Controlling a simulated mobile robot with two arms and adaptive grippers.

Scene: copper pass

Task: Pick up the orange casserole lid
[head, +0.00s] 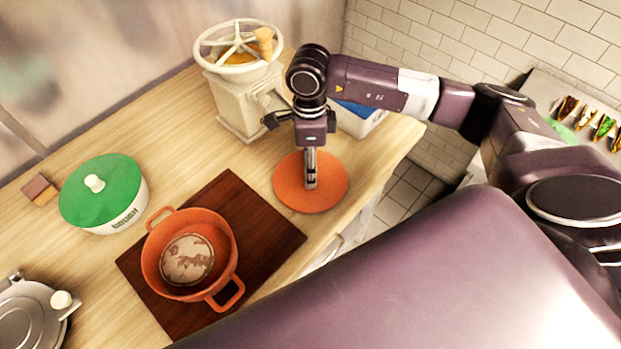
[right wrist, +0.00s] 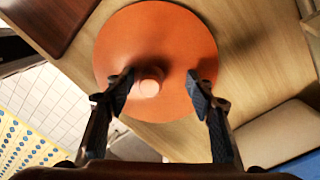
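The orange casserole lid (head: 290,194) lies flat on the wooden counter, right of the dark board. In the right wrist view the lid (right wrist: 155,40) shows as a round orange disc with a pale knob (right wrist: 149,84). My right gripper (head: 311,186) points down over the lid. In the right wrist view my right gripper (right wrist: 160,84) is open, with the knob between its fingers, nearer the left finger; no grip on it shows. The orange casserole (head: 227,256) stands uncovered on the board, with something brown and whitish inside. My left gripper is out of view.
A cream mill with a wheel (head: 240,95) stands behind the lid, and a white-and-blue box (head: 362,121) is behind my right arm. A green-lidded pot (head: 120,215) stands at left. The dark board (head: 265,222) lies beside the lid. The counter's edge is close on the right.

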